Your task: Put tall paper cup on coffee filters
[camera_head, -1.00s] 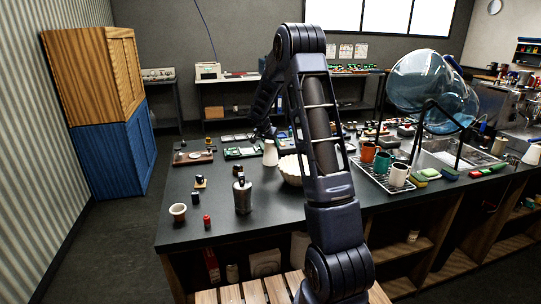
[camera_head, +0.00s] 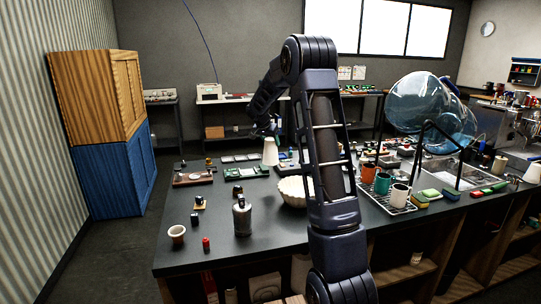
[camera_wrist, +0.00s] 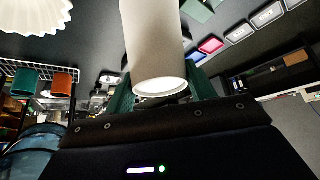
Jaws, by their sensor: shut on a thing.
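The tall paper cup (camera_head: 270,151) is plain white and narrow, wide end down in the head view. My gripper (camera_head: 268,130) is at its upper part. In the wrist view, my gripper's green fingers (camera_wrist: 163,92) are on both sides of the cup (camera_wrist: 155,45), shut on it; its round rim faces the camera. The coffee filters (camera_head: 293,190) are a white fluted stack on the dark counter, in front and slightly right of the cup in the head view. They also show at the wrist view's upper left (camera_wrist: 33,16). My arm covers part of their right side.
A grey metal canister (camera_head: 242,217), a small beige cup (camera_head: 177,233) and a red bottle (camera_head: 206,244) stand at the counter's front left. A rack (camera_head: 388,200) with several mugs stands right of my arm. Bare counter lies around the canister.

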